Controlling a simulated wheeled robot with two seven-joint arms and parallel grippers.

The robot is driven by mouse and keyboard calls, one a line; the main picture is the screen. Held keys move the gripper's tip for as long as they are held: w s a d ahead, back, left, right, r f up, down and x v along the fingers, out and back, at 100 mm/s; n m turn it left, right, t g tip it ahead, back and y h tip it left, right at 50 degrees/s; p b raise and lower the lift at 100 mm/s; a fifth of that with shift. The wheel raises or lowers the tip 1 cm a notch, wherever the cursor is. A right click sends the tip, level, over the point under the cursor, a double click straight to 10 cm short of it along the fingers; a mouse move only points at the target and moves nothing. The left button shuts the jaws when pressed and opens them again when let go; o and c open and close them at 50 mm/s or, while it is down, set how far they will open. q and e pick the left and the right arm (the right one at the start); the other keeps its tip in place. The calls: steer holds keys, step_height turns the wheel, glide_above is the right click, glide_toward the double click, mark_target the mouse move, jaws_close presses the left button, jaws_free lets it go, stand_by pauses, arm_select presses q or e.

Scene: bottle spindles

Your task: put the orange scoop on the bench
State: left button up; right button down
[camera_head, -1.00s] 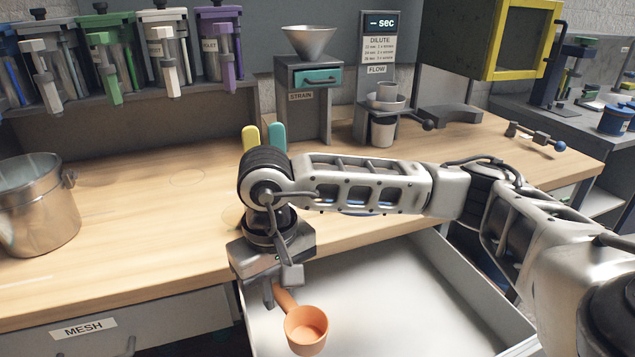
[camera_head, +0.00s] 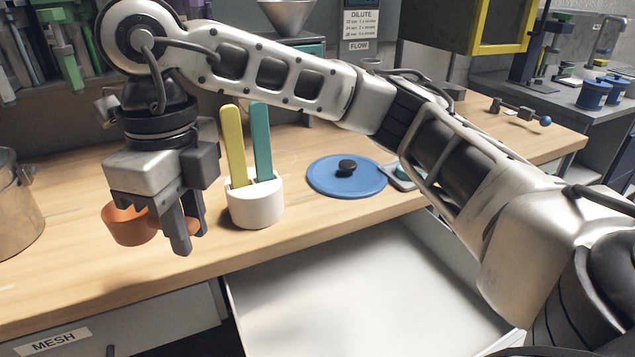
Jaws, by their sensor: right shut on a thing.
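The orange scoop (camera_head: 127,225) is held by my right gripper (camera_head: 182,232), its handle between the fingers and its bowl to the left. The gripper points down over the front part of the wooden bench (camera_head: 330,225), left of the white holder. The fingers cover part of the scoop. I cannot tell whether the scoop touches the bench top. My left gripper is not in view.
A white holder (camera_head: 255,203) with a yellow and a teal stick stands close right of the gripper. A blue lid (camera_head: 346,176) lies farther right. A metal pot (camera_head: 15,210) stands at the left edge. The open drawer (camera_head: 370,295) is empty where visible.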

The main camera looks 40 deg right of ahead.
step_height(320, 180, up, 4)
steer(key=s+a+m, duration=0.2)
steer(key=m, duration=0.8)
steer(key=w+d+f, duration=0.1)
steer(key=w+f, duration=0.1)
steer(key=w, duration=0.2)
steer(key=w+d+f, duration=0.2)
steer(key=w+f, duration=0.1)
steer(key=w+d+f, duration=0.2)
steer(key=w+f, duration=0.1)
steer(key=w, duration=0.1)
steer(key=shift+w+d+f+p, duration=0.15)
steer(key=shift+w+d+p, duration=0.05)
steer(key=shift+w+p, duration=0.1)
steer(key=shift+w+d+f, duration=0.2)
steer(key=shift+w+f, duration=0.3)
steer(key=shift+f, duration=0.2)
steer(key=shift+w+f, duration=0.15)
steer(key=shift+f, duration=1.5)
steer(key=shift+f, duration=0.15)
steer(key=c, duration=1.3)
jaws_free()
